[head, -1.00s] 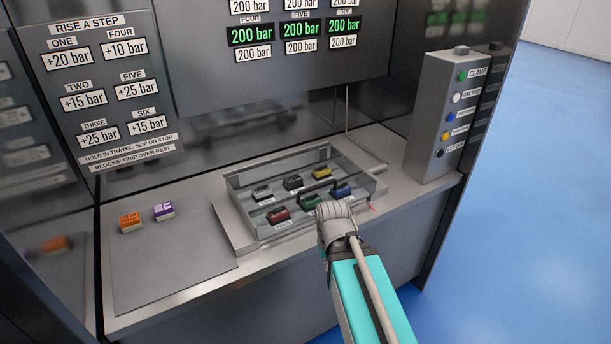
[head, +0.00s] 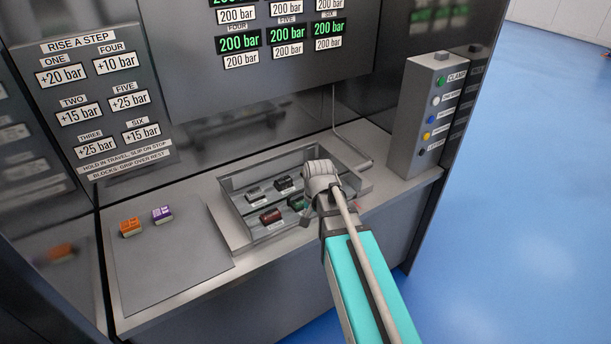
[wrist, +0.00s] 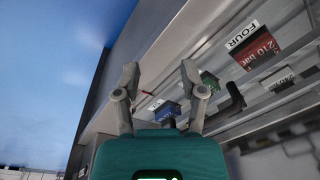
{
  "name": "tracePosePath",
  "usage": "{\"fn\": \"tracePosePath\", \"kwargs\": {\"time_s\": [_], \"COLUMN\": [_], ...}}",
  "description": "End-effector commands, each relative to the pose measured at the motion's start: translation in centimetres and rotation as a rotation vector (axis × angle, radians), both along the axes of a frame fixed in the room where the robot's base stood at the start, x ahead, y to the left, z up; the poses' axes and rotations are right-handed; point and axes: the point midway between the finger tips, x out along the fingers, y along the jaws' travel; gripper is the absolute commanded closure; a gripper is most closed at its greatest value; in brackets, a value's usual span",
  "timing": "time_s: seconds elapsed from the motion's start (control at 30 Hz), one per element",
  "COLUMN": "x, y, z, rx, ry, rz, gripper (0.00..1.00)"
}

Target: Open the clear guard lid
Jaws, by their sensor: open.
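The clear guard lid (head: 238,177) shows faintly as a see-through box on the counter, over a tray of coloured blocks. I cannot tell for certain whether it is shut. My gripper (head: 318,172) is over the right part of this box and hides the blocks there. In the wrist view my gripper (wrist: 160,72) is open, its two fingers apart with nothing between them. A blue block (wrist: 167,111) and a green block (wrist: 209,81) show beyond the fingers. Any contact with the lid cannot be made out.
A grey button box (head: 420,120) stands right of the tray. An orange block (head: 130,227) and a purple block (head: 162,214) lie on a grey plate (head: 170,265) at left. A gauge panel (head: 265,85) rises behind. A thin cable (head: 345,140) runs down at the back right.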

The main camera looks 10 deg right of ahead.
Motion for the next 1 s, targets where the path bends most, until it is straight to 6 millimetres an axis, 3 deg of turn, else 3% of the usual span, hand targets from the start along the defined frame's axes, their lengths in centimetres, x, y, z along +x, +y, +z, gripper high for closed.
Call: {"fn": "tracePosePath", "kwargs": {"time_s": [0.03, 0.6, 0.8, 1.0], "x": [1.2, 9.9, 11.5, 11.8], "y": [-0.1, -1.3, -1.6, -1.6], "z": [1.9, 11.9, 13.5, 13.7], "rx": [0.006, 0.097, 0.121, 0.127], "ry": [-0.005, -0.057, -0.066, -0.068], "rz": [-0.042, -0.557, -0.666, -0.696], "gripper": [0.47, 0.47, 0.47, 0.47]}}
